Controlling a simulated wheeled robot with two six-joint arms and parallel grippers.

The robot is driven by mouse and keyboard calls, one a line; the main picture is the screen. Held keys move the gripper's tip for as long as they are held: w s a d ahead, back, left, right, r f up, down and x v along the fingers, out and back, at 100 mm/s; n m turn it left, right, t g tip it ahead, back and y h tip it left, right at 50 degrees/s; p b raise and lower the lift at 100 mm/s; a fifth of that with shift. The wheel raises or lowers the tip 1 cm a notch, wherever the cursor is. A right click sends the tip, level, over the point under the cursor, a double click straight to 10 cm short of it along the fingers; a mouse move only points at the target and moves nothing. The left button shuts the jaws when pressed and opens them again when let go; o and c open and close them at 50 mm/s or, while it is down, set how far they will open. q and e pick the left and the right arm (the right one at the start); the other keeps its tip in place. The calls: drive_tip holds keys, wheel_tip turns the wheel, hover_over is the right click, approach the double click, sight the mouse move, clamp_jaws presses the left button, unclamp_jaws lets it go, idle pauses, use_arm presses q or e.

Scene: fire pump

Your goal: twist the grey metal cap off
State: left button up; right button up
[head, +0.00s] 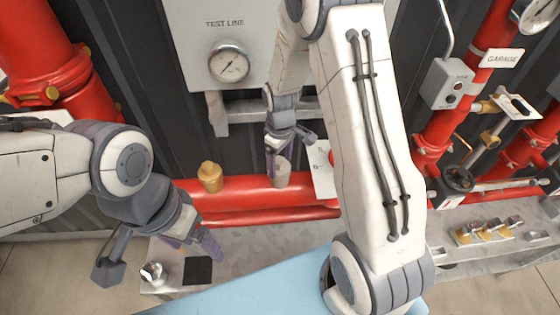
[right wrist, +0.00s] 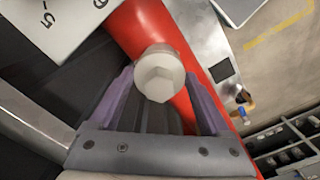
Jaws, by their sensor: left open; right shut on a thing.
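The grey metal cap (head: 282,174) sits upright on top of the horizontal red pipe (head: 245,190) in the head view. In the right wrist view the cap (right wrist: 160,74) shows its hexagonal end between my purple fingers. My right gripper (head: 277,160) comes down from above and is shut on the cap, with one finger on either side. The right wrist view shows the same gripper (right wrist: 159,88) close up. My left gripper (head: 192,242) is open and empty, above the grey bench at lower left, well away from the cap.
A brass cap (head: 210,177) stands on the pipe left of the grey cap. The test line panel with a gauge (head: 230,64) is above. The grey bench holds a black square (head: 198,270) and a shiny metal part (head: 152,273). Brass fittings (head: 487,231) lie at right.

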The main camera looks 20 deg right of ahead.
sight(280, 161)
drive_tip(key=shift+n, duration=0.8)
drive_tip(key=shift+r+p, duration=2.6)
drive_tip(key=shift+r, duration=0.45)
